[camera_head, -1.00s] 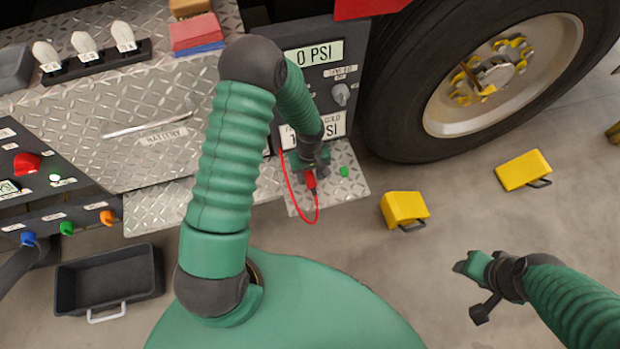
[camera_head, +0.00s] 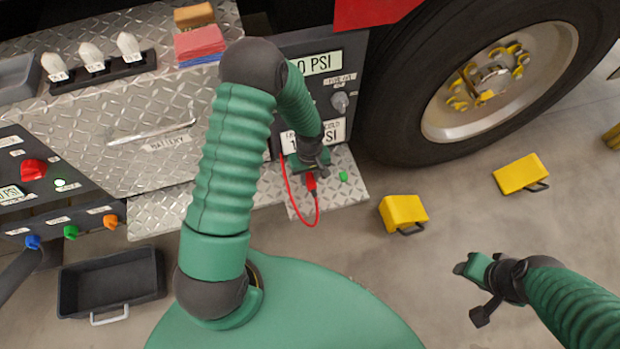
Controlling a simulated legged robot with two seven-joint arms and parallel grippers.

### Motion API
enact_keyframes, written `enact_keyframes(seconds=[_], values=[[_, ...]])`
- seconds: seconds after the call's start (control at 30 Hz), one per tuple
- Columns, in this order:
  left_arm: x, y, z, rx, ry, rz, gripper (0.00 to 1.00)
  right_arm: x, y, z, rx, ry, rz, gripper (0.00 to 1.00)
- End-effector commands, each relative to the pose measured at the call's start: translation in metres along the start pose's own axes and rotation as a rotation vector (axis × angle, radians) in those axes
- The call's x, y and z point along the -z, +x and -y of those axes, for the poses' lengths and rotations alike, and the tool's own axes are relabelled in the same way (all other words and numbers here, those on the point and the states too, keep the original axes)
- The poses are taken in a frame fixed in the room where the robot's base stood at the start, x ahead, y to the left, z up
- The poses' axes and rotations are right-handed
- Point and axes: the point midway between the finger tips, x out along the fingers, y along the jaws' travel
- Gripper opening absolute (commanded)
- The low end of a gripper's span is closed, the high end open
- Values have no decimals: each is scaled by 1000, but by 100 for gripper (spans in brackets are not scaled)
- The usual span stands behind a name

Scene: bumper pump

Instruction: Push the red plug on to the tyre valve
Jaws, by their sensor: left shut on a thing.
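The red plug (camera_head: 311,183) is at the end of a thin red hose (camera_head: 303,222), low in front of the gauge panel and above the metal step. My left gripper (camera_head: 311,170) is shut on the red plug, and its fingers and wrist hide part of it. The tyre (camera_head: 398,120) stands to the right of the gripper, with a silver rim and yellow nuts. I cannot make out the tyre valve. The plug is apart from the tyre. My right gripper (camera_head: 474,289) is open and empty over the floor at lower right.
Two yellow wheel chocks (camera_head: 404,211) (camera_head: 520,173) lie on the floor near the tyre. A small green piece (camera_head: 343,177) is on the metal step (camera_head: 345,194). A black tray (camera_head: 82,289) lies at lower left. The floor between chocks and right gripper is clear.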

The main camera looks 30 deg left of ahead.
Motion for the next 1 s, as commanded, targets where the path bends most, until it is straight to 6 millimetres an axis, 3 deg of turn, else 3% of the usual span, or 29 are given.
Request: enact_keyframes(seconds=[0.5, 0.83, 0.93, 1.0], values=[[0, -40, 0, 0, 0, 0, 0, 8, -36, 0, 0, 0, 0, 46], [1, -43, -2, -1, 11, -2, 0, 8, -35, 0, 0, 0, 0, 46], [4, -69, -12, -4, 88, -12, 0, 8, -35, 0, 0, 0, 0, 46], [4, -103, -24, -5, 195, -18, 0, 8, -35, 0, 0, 0, 0, 46]])
